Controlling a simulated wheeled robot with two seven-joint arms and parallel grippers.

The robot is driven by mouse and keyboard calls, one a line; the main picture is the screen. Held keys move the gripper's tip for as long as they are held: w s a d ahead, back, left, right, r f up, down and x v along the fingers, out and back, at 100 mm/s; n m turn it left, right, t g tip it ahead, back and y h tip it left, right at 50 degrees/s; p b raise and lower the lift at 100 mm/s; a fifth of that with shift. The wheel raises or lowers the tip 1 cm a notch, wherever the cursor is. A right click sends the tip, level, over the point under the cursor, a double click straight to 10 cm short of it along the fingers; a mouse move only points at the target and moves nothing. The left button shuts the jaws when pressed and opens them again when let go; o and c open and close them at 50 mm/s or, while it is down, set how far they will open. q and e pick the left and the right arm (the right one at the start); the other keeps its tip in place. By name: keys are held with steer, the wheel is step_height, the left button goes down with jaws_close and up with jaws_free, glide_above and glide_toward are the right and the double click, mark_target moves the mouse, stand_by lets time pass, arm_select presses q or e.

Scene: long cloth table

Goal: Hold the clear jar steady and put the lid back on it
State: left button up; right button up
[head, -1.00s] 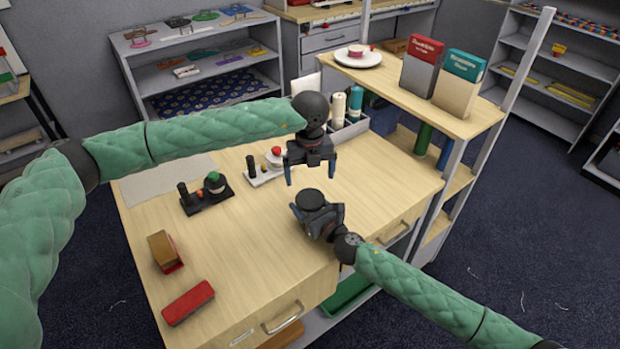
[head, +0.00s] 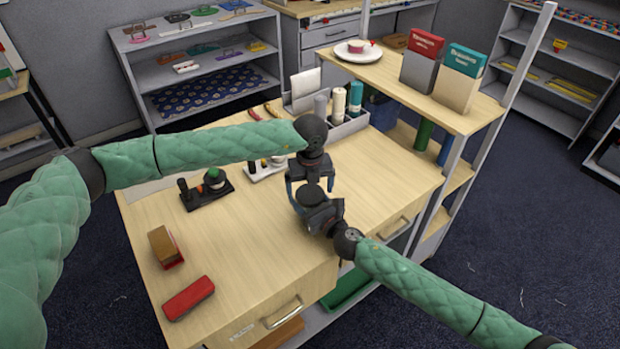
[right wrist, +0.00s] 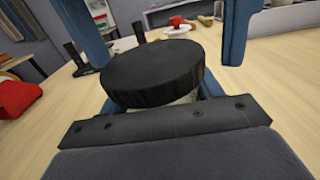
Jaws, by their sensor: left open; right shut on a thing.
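The round black lid (head: 311,194) lies over the mouth of the jar, between my two grippers. In the right wrist view the lid (right wrist: 155,74) is large and looks slightly slanted. A pale strip of the clear jar (right wrist: 190,97) shows under its edge; the rest is hidden. I cannot tell whether the lid is seated. My right gripper (head: 314,214) is shut on the jar, holding it at the table's right side. My left gripper (head: 311,182) points down from above, open, its blue fingers on either side of the lid with gaps.
A black stand (head: 207,190), a brown-and-red block (head: 165,247) and a red block (head: 188,298) are on the table's left. A grey caddy with bottles (head: 348,124) stands at the back. The front middle is clear.

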arm_select(q)
steer(key=shift+f, duration=0.45)
steer(key=c, duration=1)
steer(key=shift+m, duration=1.6)
steer(key=o, duration=1.1)
steer(key=shift+d, duration=0.1)
steer(key=shift+r, duration=0.1)
